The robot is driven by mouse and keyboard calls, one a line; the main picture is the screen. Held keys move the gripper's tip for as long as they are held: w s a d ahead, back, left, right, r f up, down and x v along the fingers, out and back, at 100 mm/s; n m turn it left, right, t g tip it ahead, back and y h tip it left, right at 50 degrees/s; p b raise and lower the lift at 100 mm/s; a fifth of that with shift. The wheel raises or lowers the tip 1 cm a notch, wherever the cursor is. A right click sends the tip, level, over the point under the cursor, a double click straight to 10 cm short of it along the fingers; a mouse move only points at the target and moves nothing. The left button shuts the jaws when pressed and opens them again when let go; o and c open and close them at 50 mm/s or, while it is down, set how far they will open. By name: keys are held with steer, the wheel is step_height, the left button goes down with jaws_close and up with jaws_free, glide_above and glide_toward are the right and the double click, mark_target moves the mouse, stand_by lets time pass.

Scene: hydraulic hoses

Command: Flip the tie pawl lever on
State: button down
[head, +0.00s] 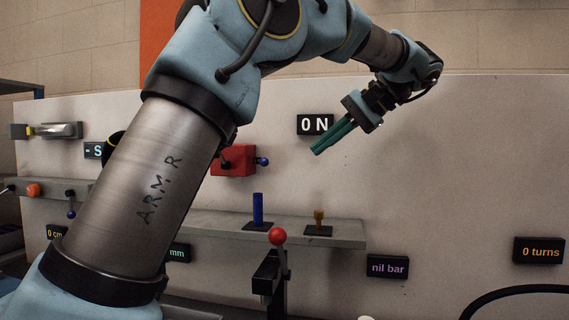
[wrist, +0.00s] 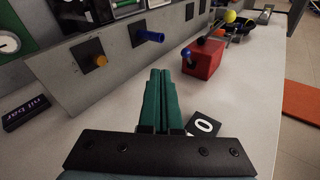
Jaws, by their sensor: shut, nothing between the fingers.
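No label in view names the tie pawl lever, so I cannot tell for sure which part it is. A red box (head: 234,160) on the wall panel carries a short lever with a blue knob (head: 262,161) on its right. The red box (wrist: 203,62) and blue knob (wrist: 186,53) also show in the wrist view, beyond my fingertips. A black upright lever with a red ball (head: 278,236) stands in front of the shelf. My gripper (head: 318,152) is shut and empty, its green fingers pointing down-left, beside the "0 N" sign (head: 315,125) and apart from the levers.
A grey shelf (head: 345,232) holds a blue peg (head: 257,209) and a yellow peg (head: 319,217). Signs read "nil bar" (head: 387,266) and "0 turns" (head: 539,250). My arm hides part of the panel's left side.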

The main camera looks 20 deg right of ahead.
mark_target(261, 161)
steer(key=v, duration=0.2)
steer(key=shift+s+d+r, duration=0.2)
steer(key=shift+r, duration=0.05)
steer(key=shift+w, duration=0.1)
steer(key=w+a+f+p, duration=0.3)
steer(key=w+a+f, duration=0.2)
steer(key=w+a, duration=0.3)
steer(key=shift+a, duration=0.25)
steer(key=shift+w+f, duration=0.15)
